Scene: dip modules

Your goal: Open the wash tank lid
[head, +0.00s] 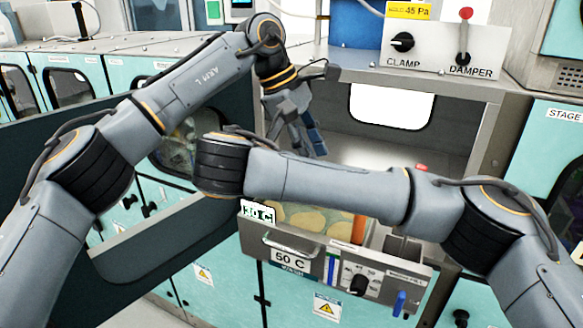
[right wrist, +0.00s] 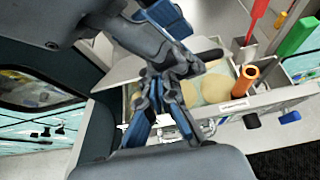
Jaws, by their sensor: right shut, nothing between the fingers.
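A metal tank unit (head: 320,258) marked 50 C stands in the middle of the head view, with a bar handle on its front. Yellowish round discs (head: 300,216) show at its top, behind my right forearm. In the right wrist view, a flat grey plate (right wrist: 125,76) slants beside the discs; I cannot tell whether it is the lid. My left gripper (head: 309,150) hangs above and behind the tank, apparently empty; its finger opening is unclear. My right gripper (right wrist: 165,82) is shut and empty near the tank in the wrist view, and hidden in the head view.
A panel with a CLAMP knob (head: 402,42) and a red-topped DAMPER lever (head: 464,38) is behind. A dark angled panel (head: 160,240) borders the left. An orange tube (right wrist: 243,80) stands at the tank's right. My arms cross closely above the tank.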

